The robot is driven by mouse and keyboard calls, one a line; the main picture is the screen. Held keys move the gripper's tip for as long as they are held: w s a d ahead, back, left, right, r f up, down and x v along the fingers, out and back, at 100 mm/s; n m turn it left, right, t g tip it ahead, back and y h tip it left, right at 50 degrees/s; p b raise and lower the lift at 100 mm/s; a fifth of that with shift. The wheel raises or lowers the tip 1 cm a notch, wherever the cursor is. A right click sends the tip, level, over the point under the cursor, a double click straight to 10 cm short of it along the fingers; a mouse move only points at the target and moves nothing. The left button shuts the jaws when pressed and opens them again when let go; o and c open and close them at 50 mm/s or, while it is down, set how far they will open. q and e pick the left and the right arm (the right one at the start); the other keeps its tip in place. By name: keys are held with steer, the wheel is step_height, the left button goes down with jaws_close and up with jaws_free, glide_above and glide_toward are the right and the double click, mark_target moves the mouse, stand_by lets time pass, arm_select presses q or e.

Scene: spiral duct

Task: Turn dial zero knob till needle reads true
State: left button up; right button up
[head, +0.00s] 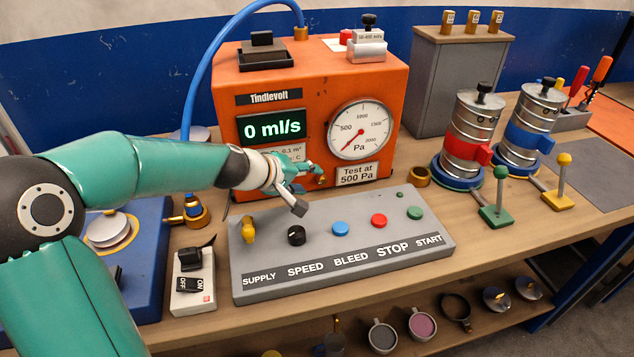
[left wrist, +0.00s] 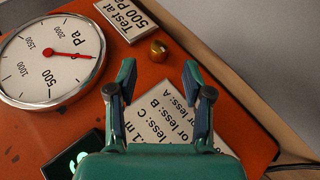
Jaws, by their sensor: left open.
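The round white pressure dial (head: 360,130) is on the front of the orange Tindlevolt box (head: 310,88). Its red needle points to the lower left, below the 500 mark; the zero mark is too small to read. The dial also shows, turned round, in the left wrist view (left wrist: 50,58). A small brass knob (left wrist: 158,48) sits on the orange panel by the "Test at 500 Pa" label. My left gripper (left wrist: 158,75) is open, its fingertips pointing toward the knob with the knob between their lines. In the head view the gripper (head: 308,173) partly covers the knob's surroundings.
The green display (head: 272,127) reads 0 ml/s. A grey control panel (head: 340,250) with several buttons lies below my left gripper. A blue hose (head: 205,70) arches from the box top.

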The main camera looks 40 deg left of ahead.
mark_target(320, 183)
arm_select(q)
steer(key=x, duration=0.5)
steer(key=shift+w+d, duration=0.1)
steer(key=shift+w, duration=0.1)
jaws_close()
steer(key=shift+f+b, duration=0.25)
steer(key=shift+b, duration=0.45)
steer(key=b, duration=0.3)
steer(key=shift+f+t+h, duration=0.2)
steer(key=shift+t+h, duration=0.1)
steer(key=shift+r+b, duration=0.1)
steer(key=shift+b, duration=0.4)
steer(key=shift+r, duration=0.2)
